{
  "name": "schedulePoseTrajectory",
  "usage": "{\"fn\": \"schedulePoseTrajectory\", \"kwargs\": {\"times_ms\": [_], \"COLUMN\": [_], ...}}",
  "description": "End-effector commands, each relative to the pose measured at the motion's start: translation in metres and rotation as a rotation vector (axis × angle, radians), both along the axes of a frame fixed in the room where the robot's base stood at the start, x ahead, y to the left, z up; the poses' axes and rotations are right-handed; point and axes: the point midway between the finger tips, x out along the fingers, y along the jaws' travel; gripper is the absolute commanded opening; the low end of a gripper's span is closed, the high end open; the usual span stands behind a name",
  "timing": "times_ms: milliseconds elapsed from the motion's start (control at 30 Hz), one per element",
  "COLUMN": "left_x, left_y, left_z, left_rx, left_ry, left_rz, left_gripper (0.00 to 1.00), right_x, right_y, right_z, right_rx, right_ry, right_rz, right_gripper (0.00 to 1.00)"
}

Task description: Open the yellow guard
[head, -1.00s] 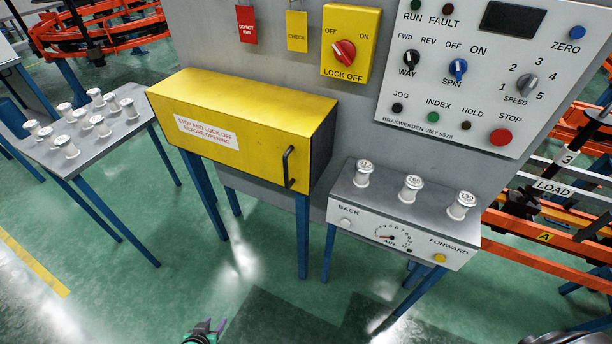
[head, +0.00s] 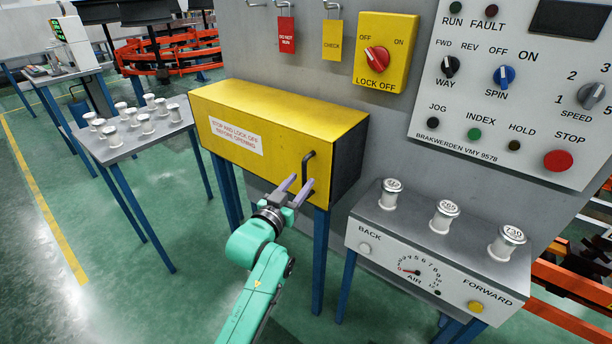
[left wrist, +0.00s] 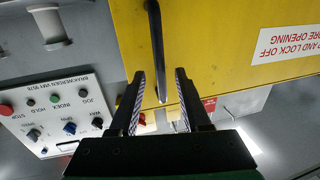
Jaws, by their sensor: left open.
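The yellow guard (head: 275,127) is a closed box with a yellow top and front, and a white label reading "STOP AND LOCK OFF BEFORE OPENING". Its black bar handle (head: 306,168) stands upright at the right end of the front. My left gripper (head: 297,189) is open, just in front of the handle's lower part. In the left wrist view the handle (left wrist: 156,45) reaches between the two open fingers (left wrist: 161,84), with the yellow face (left wrist: 215,30) behind. Contact with the fingers cannot be told. My right gripper is not in view.
A yellow lock-off switch (head: 386,52) with a red knob is above right of the guard. A control panel (head: 520,85) is at right. An air unit (head: 436,262) with several spindles stands below it. A side table (head: 140,140) holds more spindles at left.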

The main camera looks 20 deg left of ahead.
Motion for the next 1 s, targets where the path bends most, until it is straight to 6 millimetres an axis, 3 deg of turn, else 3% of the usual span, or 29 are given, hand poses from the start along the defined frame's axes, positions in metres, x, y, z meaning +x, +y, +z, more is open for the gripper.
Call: {"fn": "schedulePoseTrajectory", "kwargs": {"times_ms": [100,200,467,500,600,1000], "left_x": [0.022,0.031,0.033,0.033,0.033,0.033], "left_y": [-0.004,-0.006,-0.006,-0.006,-0.006,-0.006], "left_z": [0.001,0.000,0.000,0.000,0.000,-0.001], "left_rx": [0.001,0.001,0.001,0.001,0.001,0.001], "left_ry": [-0.002,-0.001,0.000,0.000,0.000,0.000], "left_rz": [0.000,0.000,0.000,0.000,0.000,0.000], "left_gripper": [0.47,0.47,0.47,0.32,0.00,0.00], "right_x": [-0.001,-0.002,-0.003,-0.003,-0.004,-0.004], "right_y": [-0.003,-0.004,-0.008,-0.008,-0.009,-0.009], "right_z": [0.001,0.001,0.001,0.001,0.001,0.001], "right_rx": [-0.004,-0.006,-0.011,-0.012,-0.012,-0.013], "right_ry": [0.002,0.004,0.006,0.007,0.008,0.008], "right_rz": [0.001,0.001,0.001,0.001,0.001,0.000], "right_gripper": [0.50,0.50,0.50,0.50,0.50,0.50]}}
